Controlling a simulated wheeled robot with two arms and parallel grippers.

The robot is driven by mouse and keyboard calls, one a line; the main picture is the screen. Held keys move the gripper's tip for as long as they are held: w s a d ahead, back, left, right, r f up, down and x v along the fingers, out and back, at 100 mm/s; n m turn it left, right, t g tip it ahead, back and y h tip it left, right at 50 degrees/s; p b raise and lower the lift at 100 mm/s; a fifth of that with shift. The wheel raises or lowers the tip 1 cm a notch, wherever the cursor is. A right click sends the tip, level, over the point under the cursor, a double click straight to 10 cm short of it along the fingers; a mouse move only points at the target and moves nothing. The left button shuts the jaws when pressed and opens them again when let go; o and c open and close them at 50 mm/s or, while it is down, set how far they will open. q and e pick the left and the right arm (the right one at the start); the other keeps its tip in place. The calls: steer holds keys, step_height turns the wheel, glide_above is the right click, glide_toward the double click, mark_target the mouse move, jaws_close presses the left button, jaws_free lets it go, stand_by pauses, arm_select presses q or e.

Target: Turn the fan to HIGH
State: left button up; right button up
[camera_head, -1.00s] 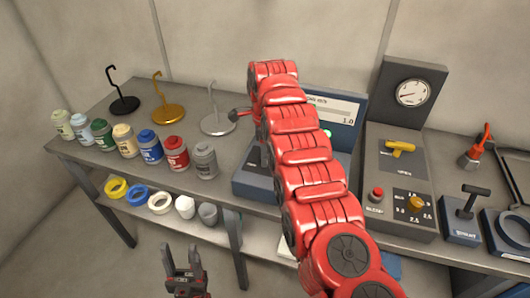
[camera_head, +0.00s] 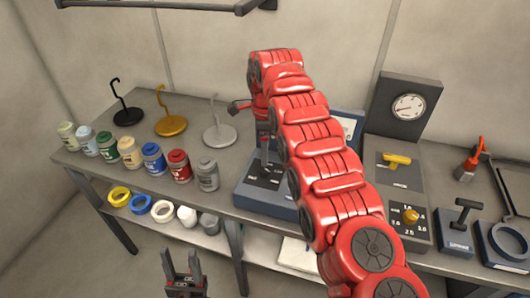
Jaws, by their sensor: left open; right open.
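A blue-grey box (camera_head: 262,190) with a dark sloped face and small markings stands on the bench at centre. My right arm partly hides it and the panel (camera_head: 347,127) behind it. I cannot read a FAN or HIGH label. My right gripper (camera_head: 262,140) points down over the box's face from the far end of the red arm. It is open; its fingers are mostly hidden, and I cannot tell whether they touch anything. My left gripper (camera_head: 184,272) is open and empty at the bottom, in front of the bench and below its top.
Several paint jars (camera_head: 153,158) line the bench's left front, with three hook stands (camera_head: 171,124) behind. A gauge unit (camera_head: 408,106) with yellow handle (camera_head: 397,159) and orange knob (camera_head: 410,215) stands right. A dark rail (camera_head: 165,4) crosses the top. Rings (camera_head: 140,204) lie on the lower shelf.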

step_height(320, 180, up, 10)
steer(key=p, duration=0.8)
steer(key=shift+p, duration=0.3)
steer(key=shift+s, duration=0.1)
